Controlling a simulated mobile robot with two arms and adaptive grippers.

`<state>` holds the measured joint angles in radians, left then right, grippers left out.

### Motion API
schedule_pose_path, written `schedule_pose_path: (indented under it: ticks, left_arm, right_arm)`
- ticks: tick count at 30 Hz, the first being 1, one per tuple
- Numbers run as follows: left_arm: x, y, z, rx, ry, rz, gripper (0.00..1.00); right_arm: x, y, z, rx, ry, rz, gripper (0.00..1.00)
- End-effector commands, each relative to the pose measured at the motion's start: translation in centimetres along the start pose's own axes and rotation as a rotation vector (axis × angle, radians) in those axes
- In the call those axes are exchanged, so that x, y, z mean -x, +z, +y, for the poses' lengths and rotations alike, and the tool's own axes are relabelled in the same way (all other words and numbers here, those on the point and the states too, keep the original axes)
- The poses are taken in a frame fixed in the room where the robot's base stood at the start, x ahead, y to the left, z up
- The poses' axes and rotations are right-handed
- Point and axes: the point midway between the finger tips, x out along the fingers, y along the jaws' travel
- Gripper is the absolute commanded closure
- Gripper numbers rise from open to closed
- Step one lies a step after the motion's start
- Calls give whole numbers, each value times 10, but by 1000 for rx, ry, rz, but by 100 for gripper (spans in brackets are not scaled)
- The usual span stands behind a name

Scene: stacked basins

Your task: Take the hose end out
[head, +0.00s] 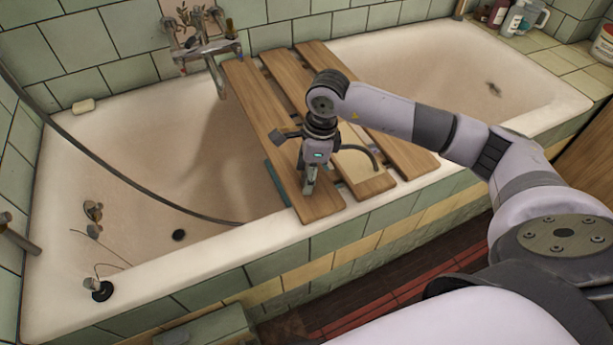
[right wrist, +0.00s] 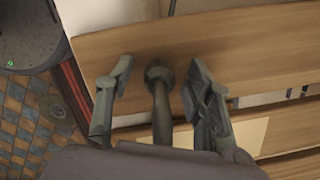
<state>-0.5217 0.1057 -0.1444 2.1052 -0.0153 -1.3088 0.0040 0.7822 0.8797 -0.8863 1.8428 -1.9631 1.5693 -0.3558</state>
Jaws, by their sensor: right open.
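A dark hose (head: 130,180) runs from the upper left over the left basin's rim and down across the basin. It reaches the basin's front side near the boards; I cannot tell where it ends. My right gripper (head: 309,190) points down over the front end of the nearest wooden board (head: 265,125). In the right wrist view its two fingers (right wrist: 158,82) are open and apart. A dark rod with a collar (right wrist: 159,95) shows between them, touching neither; I cannot tell what it belongs to. My left gripper is not in view.
The left basin (head: 130,140) has a mixer tap (head: 205,45), a drain (head: 179,235) and a black plug (head: 102,291). The right basin (head: 430,60) is mostly clear. Bottles (head: 512,18) stand at the back right.

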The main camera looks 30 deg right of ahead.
Motion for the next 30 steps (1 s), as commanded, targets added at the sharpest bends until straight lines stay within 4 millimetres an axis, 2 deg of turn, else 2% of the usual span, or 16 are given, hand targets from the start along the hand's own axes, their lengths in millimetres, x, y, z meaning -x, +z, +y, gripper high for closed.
schedule_pose_path:
  ticks: [5, 26, 30]
  left_arm:
    - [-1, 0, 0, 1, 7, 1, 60]
    - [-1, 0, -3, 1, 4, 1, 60]
    - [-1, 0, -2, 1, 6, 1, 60]
  right_arm:
    - [0, 0, 0, 0, 0, 0, 53]
    - [1, 0, 0, 0, 0, 0, 99]
    - [1, 0, 0, 0, -1, 0, 100]
